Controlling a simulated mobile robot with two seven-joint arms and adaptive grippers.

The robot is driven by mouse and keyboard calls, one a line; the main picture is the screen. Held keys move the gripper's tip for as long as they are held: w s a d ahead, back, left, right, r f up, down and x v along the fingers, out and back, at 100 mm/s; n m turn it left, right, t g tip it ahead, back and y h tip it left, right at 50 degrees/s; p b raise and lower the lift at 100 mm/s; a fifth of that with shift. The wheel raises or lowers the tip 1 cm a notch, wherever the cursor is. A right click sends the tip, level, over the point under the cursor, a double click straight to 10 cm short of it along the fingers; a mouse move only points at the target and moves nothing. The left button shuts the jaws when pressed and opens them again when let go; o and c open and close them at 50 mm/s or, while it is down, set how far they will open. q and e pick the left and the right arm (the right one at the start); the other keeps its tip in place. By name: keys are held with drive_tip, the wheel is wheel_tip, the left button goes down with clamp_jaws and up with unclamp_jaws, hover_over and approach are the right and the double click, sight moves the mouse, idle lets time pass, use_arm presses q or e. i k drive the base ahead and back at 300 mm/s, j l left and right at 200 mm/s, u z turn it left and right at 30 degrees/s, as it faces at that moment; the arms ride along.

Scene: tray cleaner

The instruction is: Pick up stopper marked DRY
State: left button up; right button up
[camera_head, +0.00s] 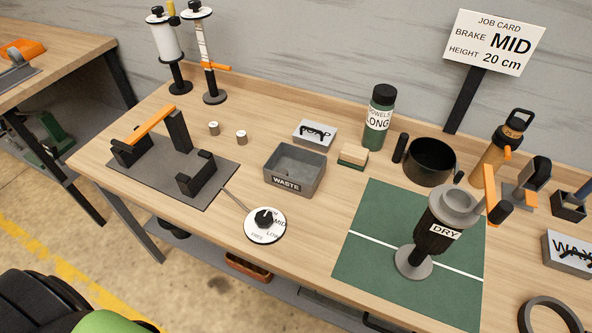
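The piece marked DRY (437,234) is a dark upright body with a white DRY label and a grey rounded top. It stands at the right of the table, on a stem above a round grey base (413,264) on the green mat (372,222). An orange lever (489,188) with a dark knob shows at its upper right. I cannot tell which parts come apart as a stopper. Neither of my grippers shows in the head view, and nothing touches the DRY piece.
A grey WASTE bin (295,184), a round dial (264,226), a dark bowl (430,162) and a green LONG bottle (379,120) stand left of or behind it. A WAX box (570,254) is at right. The mat's left part is clear. A job card (493,41) reads BRAKE MID.

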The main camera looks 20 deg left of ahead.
sight(213, 127)
drive_tip(key=i+j+u, duration=0.7)
drive_tip(key=j+u, duration=0.15)
drive_tip(key=j, duration=0.1)
